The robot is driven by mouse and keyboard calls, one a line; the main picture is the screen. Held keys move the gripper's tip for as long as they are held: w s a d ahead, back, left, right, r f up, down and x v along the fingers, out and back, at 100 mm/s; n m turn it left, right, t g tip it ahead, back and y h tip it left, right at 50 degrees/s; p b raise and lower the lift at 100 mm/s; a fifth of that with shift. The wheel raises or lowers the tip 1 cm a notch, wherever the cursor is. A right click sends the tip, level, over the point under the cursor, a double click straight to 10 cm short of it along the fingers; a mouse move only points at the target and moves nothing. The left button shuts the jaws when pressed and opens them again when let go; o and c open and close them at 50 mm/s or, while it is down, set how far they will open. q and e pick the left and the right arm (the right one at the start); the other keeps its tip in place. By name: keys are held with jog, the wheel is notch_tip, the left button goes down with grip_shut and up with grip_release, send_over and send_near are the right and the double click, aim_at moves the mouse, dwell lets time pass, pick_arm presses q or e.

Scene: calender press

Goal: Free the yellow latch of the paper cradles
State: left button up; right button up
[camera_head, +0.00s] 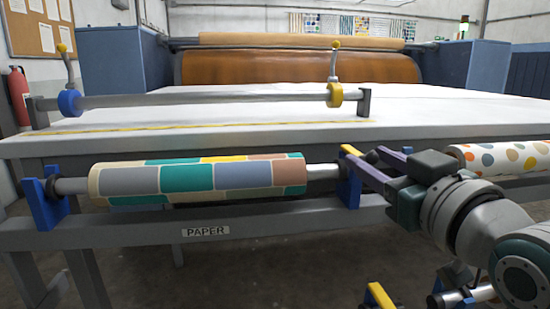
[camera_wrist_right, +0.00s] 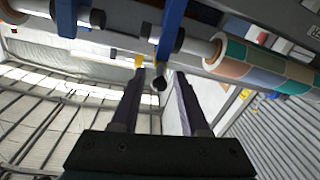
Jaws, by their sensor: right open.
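The paper roll (camera_head: 200,180), patterned in coloured blocks, rests on its bar between two blue cradles. The right cradle (camera_head: 350,180) has a yellow latch (camera_head: 351,150) on top; the left cradle (camera_head: 44,204) stands at the far left. My right gripper (camera_head: 364,156) is open at the right cradle's top, its purple fingers pointing at the latch. My left gripper is not in view.
A dotted roll (camera_head: 505,157) lies to the right, close to my right arm. A lower yellow-topped cradle (camera_head: 379,296) stands below. Behind is the white table (camera_head: 230,130) with a metal bar (camera_head: 200,99) carrying blue and yellow collars with levers.

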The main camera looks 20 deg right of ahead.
jog(key=shift+w+d, duration=0.15)
jog(key=shift+w, duration=0.6)
jog(key=shift+c, duration=0.4)
grip_shut()
dwell(0.5)
